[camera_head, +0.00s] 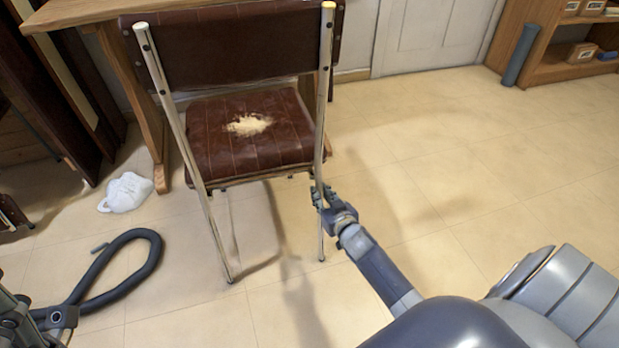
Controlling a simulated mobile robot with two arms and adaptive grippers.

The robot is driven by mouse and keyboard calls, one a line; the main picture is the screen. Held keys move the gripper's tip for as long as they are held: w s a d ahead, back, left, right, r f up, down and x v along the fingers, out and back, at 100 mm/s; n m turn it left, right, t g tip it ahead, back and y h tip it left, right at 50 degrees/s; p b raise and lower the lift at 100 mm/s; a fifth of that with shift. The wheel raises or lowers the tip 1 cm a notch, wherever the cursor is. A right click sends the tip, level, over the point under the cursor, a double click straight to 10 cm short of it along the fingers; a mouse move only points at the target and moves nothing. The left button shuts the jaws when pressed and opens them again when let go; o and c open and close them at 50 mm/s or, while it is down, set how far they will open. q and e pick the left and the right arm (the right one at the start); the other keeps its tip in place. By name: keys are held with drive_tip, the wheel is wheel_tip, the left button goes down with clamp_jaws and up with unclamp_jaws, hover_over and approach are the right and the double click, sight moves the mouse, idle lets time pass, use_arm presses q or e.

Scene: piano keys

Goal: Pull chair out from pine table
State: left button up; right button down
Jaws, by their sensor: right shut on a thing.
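A chair with a worn brown seat (240,138), a brown backrest (235,45) and metal tube legs stands with its back towards me. The worn seat shows a pale torn patch. The pine table (90,12) is behind it at the upper left, its top partly hidden by the backrest. My right gripper (321,195) is shut on the chair's right metal leg, below seat height.
A black hose (150,262) loops on the tiled floor at left. A crumpled white bag (126,192) lies near the table leg (150,125). Wooden shelves (565,55) stand at the upper right. The floor (450,170) right of the chair is clear.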

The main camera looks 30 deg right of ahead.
drive_tip(key=s+p, duration=0.4)
drive_tip(key=s, duration=0.3)
drive_tip(key=shift+s+a+f, duration=0.2)
drive_tip(key=shift+s+f, duration=0.05)
idle(0.5)
drive_tip(key=c, duration=1.2)
unclamp_jaws()
drive_tip(key=shift+r, duration=0.15)
drive_tip(key=shift+w, duration=0.1)
